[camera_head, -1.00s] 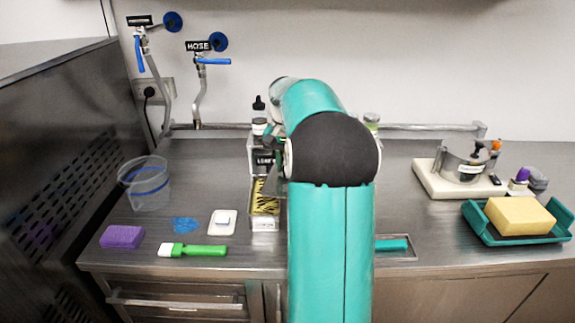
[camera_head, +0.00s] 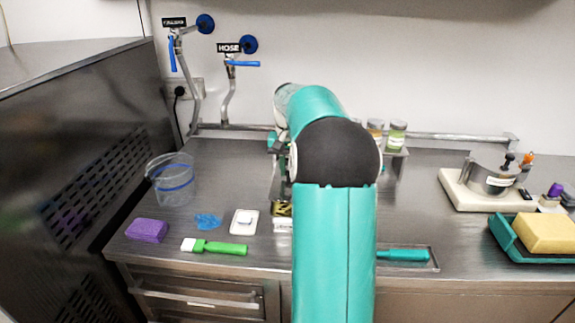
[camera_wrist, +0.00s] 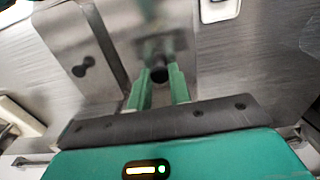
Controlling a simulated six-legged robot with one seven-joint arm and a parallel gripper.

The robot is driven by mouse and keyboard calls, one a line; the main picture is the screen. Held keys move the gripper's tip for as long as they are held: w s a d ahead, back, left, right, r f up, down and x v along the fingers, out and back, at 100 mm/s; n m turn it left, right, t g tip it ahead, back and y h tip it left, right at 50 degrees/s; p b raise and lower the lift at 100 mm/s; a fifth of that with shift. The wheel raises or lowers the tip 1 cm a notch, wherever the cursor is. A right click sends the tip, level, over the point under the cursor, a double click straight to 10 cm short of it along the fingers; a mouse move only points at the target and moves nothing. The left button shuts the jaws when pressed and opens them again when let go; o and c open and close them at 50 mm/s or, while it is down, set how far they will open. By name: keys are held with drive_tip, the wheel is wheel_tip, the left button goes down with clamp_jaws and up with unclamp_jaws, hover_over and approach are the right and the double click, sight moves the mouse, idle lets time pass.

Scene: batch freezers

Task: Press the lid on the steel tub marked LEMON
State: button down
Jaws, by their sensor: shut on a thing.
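My gripper (camera_wrist: 159,85) shows in the wrist view with its two green fingers shut on a small dark knob (camera_wrist: 158,74). The knob appears to belong to a steel lid (camera_wrist: 165,22), though blur hides its edges. Another steel plate with a dark keyhole-shaped mark (camera_wrist: 83,67) lies to the left in that view. In the head view my arm covers most of the gripper and whatever it holds. A steel container with a yellow-and-black patterned part (camera_head: 282,208) shows partly left of my arm. No LEMON marking is readable now; the tub cannot be singled out.
On the steel counter's left are a clear bucket (camera_head: 172,182), purple sponge (camera_head: 147,230), green brush (camera_head: 218,248) and white dish (camera_head: 243,223). Jars (camera_head: 397,136) stand behind my arm. A white board (camera_head: 465,190) and teal tray (camera_head: 503,236) are at right.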

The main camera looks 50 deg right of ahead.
wheel_tip(320, 180, down, 2)
drive_tip(key=shift+w+d, duration=0.1)
drive_tip(key=shift+w, duration=0.05)
drive_tip(key=shift+f, duration=1.65)
drive_tip(key=shift+f, duration=0.2)
idle(0.8)
drive_tip(key=c, duration=0.7)
unclamp_jaws()
drive_tip(key=shift+r, duration=0.1)
drive_tip(key=shift+r, duration=3.4)
